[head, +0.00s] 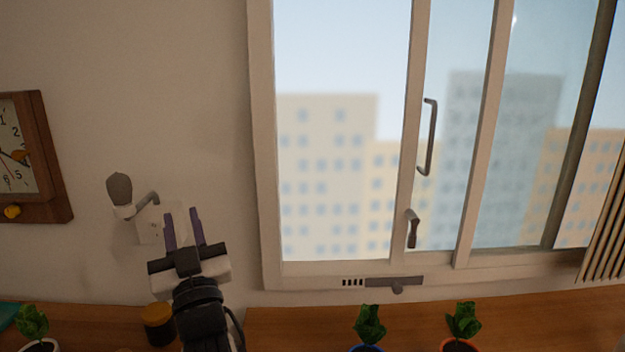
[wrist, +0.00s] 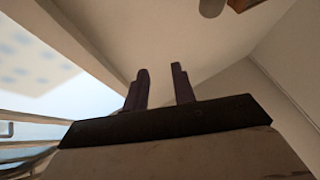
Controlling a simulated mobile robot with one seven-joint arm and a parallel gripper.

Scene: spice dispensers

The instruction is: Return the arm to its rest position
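My gripper (head: 182,212) is raised in front of the wall at the lower left of the head view, with its two dark purple fingers pointing up. The fingers stand apart with nothing between them. In the wrist view my gripper (wrist: 162,75) also shows its two fingers apart and empty, with the wall and ceiling area behind. The arm comes up from the bottom edge of the head view. A wall-mounted fixture with a grey rounded head (head: 120,190) is just left of the fingers; I cannot tell its distance from them.
A wooden clock (head: 48,160) hangs at the far left. A window (head: 262,150) fills the right side. Below lies a wooden counter (head: 290,325) with a dark jar with a yellow lid (head: 158,325) beside my arm and several potted plants (head: 370,325).

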